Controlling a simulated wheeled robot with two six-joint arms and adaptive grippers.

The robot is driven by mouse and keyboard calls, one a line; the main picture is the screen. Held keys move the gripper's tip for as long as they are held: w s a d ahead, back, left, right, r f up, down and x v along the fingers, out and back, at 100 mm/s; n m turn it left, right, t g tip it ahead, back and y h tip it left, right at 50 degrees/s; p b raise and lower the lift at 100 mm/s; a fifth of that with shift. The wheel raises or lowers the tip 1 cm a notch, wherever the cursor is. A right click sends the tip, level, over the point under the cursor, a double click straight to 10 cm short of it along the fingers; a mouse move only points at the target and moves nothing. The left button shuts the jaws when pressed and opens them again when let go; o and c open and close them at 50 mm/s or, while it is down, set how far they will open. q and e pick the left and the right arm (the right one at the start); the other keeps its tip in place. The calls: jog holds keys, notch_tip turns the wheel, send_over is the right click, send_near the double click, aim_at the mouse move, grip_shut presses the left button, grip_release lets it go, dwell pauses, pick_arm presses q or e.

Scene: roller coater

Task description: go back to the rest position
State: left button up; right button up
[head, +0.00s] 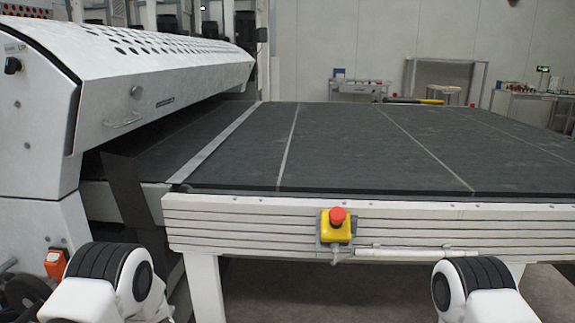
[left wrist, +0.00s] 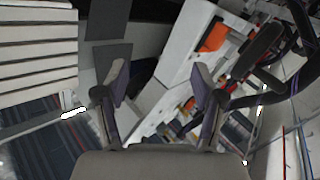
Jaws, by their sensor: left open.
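In the head view my left arm shows at the bottom left and my right arm at the bottom right, both low in front of the machine. Neither gripper shows in the head view. In the left wrist view my left gripper (left wrist: 160,85) is open, its two fingers apart with nothing between them. Behind its fingers are the machine's white side panels and a dark floor area.
The roller coater (head: 170,85) stands on the left, beside a dark conveyor table (head: 350,145). A red emergency button on a yellow box (head: 337,232) sits on the table's front edge. An orange switch (head: 55,263) is low at the left. Workbenches stand far behind.

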pick_arm(q)
jog(key=s+d+f+m+g+h, duration=0.3)
jog(key=s+f+m+h, duration=0.2)
jog(key=s+f, duration=0.65)
jog(key=s+d+f+m+g+h, duration=0.2)
jog(key=s+f+g, duration=0.15)
jog(key=s, duration=0.45)
jog(key=s+d+f+m+g+h, duration=0.1)
jog(key=s+d+f+g+h, duration=0.15)
jog(key=s+f, duration=0.45)
jog(key=s+d+r+m+g+h+p, duration=0.1)
jog(key=s+d+r+m+g, duration=0.15)
jog(key=s, duration=0.55)
jog(key=s+d+r+m+g+h+p, duration=0.1)
jog(key=s+d+r+g+h, duration=0.15)
jog(key=s, duration=0.65)
notch_tip(320, 180, up, 11)
jog(key=y+p, duration=0.1)
jog(key=p, duration=1)
jog(key=shift+w+t, duration=0.4)
jog(key=shift+f, duration=0.1)
